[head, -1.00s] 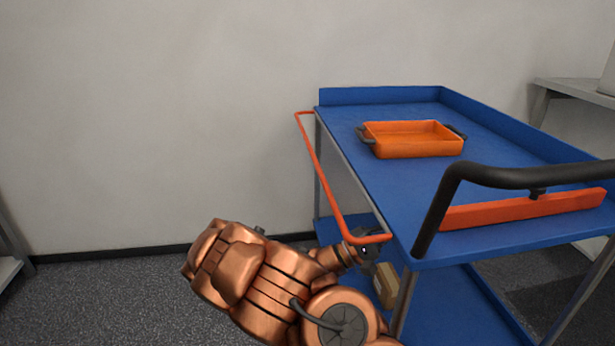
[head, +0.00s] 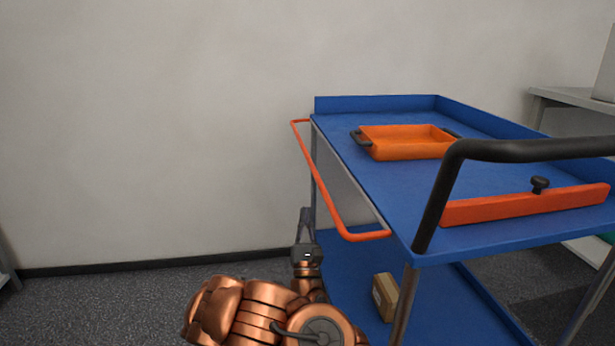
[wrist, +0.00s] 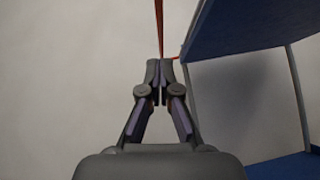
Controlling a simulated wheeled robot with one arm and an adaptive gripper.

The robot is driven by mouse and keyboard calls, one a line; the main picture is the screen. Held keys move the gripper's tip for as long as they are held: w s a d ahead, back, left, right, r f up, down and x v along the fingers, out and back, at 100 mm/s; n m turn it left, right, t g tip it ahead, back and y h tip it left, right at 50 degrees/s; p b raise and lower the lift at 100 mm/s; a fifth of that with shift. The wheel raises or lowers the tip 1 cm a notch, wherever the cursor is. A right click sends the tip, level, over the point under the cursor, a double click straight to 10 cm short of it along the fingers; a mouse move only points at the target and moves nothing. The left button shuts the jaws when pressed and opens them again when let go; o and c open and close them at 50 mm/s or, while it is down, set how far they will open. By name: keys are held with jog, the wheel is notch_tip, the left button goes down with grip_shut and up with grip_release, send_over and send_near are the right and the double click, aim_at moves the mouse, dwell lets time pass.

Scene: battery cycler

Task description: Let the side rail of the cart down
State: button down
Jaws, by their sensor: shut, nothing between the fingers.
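The blue cart (head: 480,248) stands at the right of the head view. Its orange side rail (head: 318,188) runs along the cart's left side, sticking out from the edge and sitting a little below the top shelf. The rail also shows in the wrist view (wrist: 159,28), running up from beyond the fingertips. My gripper (head: 306,212) is shut and empty, pointing up, to the left of the cart and below the rail. In the wrist view my gripper (wrist: 160,66) has its fingertips together, in line with the rail; I cannot tell whether they touch it.
An orange tray (head: 408,148) with dark handles lies on the top shelf. An orange bar (head: 525,205) with a black knob (head: 540,184) and a black push handle (head: 530,150) are at the near end. A cardboard box (head: 385,297) sits on the lower shelf. Floor left of the cart is clear.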

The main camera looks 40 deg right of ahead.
jog(key=w+d+r+b, duration=0.4)
jog(key=r, duration=0.5)
jog(key=shift+w+r+b, duration=0.25)
jog(key=shift+r+b, duration=0.05)
jog(key=shift+b, duration=0.1)
dwell(0.4)
jog(key=shift+r, duration=0.1)
